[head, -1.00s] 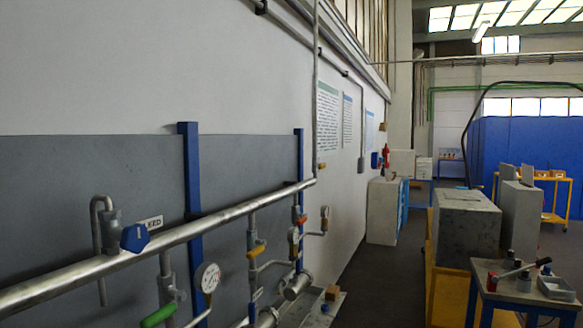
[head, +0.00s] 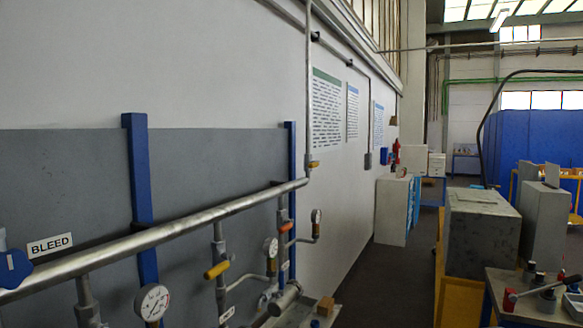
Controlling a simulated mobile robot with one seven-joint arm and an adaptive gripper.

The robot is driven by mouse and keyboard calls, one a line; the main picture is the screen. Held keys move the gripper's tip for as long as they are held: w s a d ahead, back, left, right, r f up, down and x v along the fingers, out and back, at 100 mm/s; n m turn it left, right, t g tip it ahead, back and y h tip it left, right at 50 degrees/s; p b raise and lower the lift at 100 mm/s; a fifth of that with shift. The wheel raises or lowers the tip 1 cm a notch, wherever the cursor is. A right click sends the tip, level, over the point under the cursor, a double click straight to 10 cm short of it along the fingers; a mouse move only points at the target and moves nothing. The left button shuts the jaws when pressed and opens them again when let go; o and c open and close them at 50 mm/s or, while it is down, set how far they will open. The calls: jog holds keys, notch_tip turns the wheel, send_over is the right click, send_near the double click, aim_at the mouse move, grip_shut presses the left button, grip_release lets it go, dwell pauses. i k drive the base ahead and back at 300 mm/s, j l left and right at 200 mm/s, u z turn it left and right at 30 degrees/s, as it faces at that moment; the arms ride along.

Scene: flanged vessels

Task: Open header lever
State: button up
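A long grey header pipe (head: 190,227) runs along the left wall, rising to the right and joining a vertical pipe (head: 308,90). A small orange-yellow handle (head: 313,164) sits low on that vertical pipe. A yellow lever (head: 217,270) is on a branch below the header, and an orange lever (head: 286,227) is on a farther branch. A blue knob (head: 14,268) is at the left edge beside a BLEED label (head: 50,245). No label in view tells which handle is the header lever. My gripper is not in view.
Gauges (head: 152,302) stand on the branches, and blue posts (head: 140,190) rise behind the header. A bench with tools (head: 530,308) and a grey box (head: 481,232) stand at the right. Dark floor (head: 400,275) lies open between the wall piping and these.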

aim_at(316, 164)
jog(key=i+l+u, duration=0.75)
jog(key=u, duration=0.2)
jog(key=i+l+u, duration=0.15)
jog(key=l, duration=0.2)
jog(key=i+l+u, duration=0.15)
jog(key=l, duration=0.25)
jog(key=i+l, duration=0.2)
jog(key=l, duration=0.15)
jog(key=i+l, duration=0.2)
jog(key=l, duration=0.15)
jog(key=i+l, duration=0.2)
jog(key=l, duration=0.2)
jog(key=i+l+u, duration=0.1)
jog(key=l, duration=0.25)
jog(key=i+l, duration=0.5)
jog(key=l, duration=0.25)
jog(key=i+l, duration=0.2)
jog(key=l, duration=0.15)
